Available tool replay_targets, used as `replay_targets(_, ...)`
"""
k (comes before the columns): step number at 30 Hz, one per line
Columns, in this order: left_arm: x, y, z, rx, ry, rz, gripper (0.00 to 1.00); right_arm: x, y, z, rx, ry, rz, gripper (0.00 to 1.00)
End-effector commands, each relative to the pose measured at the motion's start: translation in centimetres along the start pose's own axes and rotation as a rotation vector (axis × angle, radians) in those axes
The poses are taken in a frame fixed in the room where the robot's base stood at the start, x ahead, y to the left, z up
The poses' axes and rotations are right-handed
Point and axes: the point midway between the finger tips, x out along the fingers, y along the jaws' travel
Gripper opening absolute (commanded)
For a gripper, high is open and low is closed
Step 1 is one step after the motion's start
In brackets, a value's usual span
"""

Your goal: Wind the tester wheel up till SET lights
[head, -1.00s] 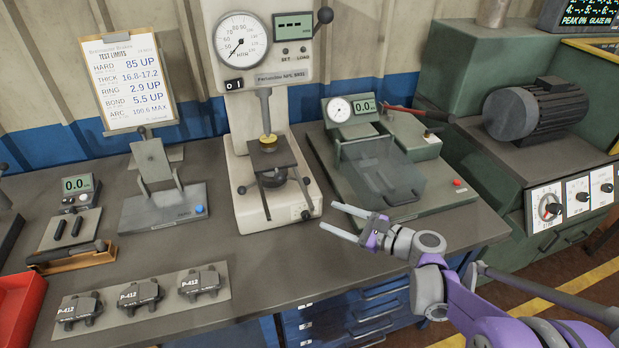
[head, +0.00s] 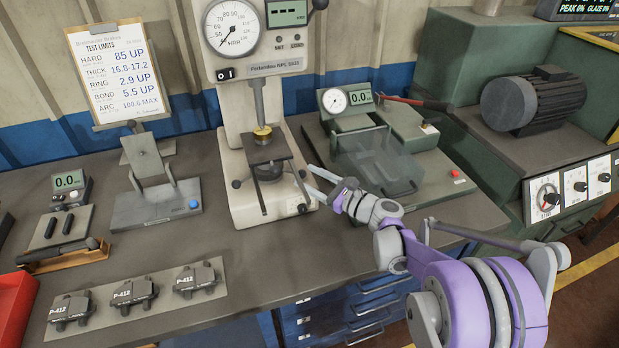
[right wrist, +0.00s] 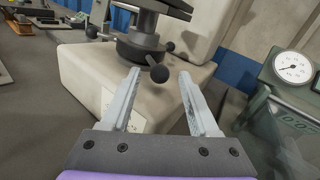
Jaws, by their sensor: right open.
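The cream hardness tester (head: 236,125) stands at the back middle of the bench. Its dark wheel (head: 268,172) with ball knobs sits under the anvil table (head: 266,150). The SET lamp (head: 279,40) looks unlit and the display (head: 287,13) shows dashes. My right gripper (head: 310,179) is open and empty at the tester's right side, pointing at the wheel. In the right wrist view, one wheel knob (right wrist: 158,73) shows between the tips of the open gripper (right wrist: 159,80); contact cannot be seen. My left gripper is out of view.
A green-grey tester (head: 440,190) with a clear guard stands just right of my right gripper. Brake pads on a plate (head: 216,268) lie front left. A grey fixture (head: 155,203) stands left of the tester. The bench front centre is clear.

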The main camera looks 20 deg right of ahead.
Motion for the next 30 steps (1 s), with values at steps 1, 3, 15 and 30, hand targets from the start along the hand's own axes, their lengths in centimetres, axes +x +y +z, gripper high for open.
replay_targets(1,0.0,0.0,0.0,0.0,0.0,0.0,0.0,0.18,0.02,0.01,0.0,0.0,0.001,0.61)
replay_targets(3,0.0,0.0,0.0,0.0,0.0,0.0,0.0,0.27,0.02,0.01,0.0,0.0,0.0,0.61)
replay_targets(15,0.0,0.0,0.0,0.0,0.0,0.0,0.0,0.24,0.02,0.01,-0.001,0.0,0.0,0.23)
replay_targets(30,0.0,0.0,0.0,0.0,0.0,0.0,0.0,0.22,0.02,0.01,-0.001,0.001,0.0,0.0)
